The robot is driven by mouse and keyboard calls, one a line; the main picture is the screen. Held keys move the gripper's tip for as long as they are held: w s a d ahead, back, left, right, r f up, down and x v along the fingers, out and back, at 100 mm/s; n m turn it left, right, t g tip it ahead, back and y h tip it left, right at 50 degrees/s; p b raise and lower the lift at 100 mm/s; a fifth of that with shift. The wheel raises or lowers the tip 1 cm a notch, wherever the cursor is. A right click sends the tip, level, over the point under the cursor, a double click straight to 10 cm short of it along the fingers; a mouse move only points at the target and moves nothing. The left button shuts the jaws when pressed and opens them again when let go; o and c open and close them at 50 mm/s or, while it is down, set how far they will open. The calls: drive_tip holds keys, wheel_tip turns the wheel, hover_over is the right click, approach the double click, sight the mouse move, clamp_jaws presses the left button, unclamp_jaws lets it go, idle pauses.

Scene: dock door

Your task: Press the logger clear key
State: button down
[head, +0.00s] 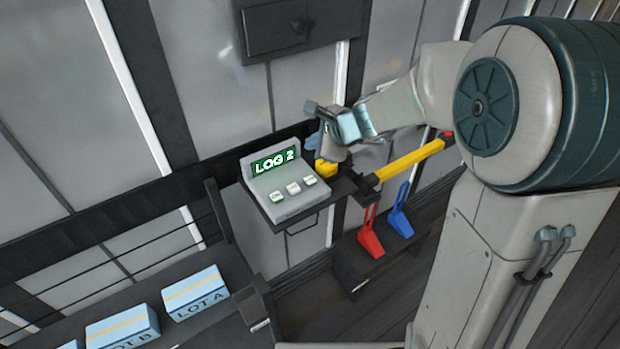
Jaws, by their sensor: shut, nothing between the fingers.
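The logger (282,183) is a light grey box on a small dark shelf. Its green display (274,162) reads "LOG 2". Three pale keys sit in a row on its sloped face: a left key (277,197), a middle key (293,188) and a right key (310,180). Their labels are too small to read, so I cannot tell which is the clear key. My gripper (322,142) is shut and empty, above and to the right of the logger, apart from the keys. My wrist hides part of what lies behind it.
A yellow bar (410,160) and a yellow object (325,169) are right of the logger. Red (370,240) and blue (400,220) levers stand below. Light blue boxes, LOT A (195,292) and another (122,326), lie lower left. A dark box (290,25) hangs above.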

sight(314, 182)
drive_tip(key=shift+f+b, duration=4)
drive_tip(key=shift+f, duration=0.35)
drive_tip(key=shift+f+b, duration=0.4)
drive_tip(key=shift+b, duration=0.05)
drive_tip(key=shift+f+b, duration=0.55)
drive_tip(key=shift+b, duration=0.05)
drive_tip(key=shift+r, duration=0.1)
drive_tip(key=shift+r+p, duration=0.8)
drive_tip(key=shift+r, duration=0.05)
wheel_tip(314, 182, up, 5)
drive_tip(key=p, duration=0.4)
drive_tip(key=shift+r, duration=0.1)
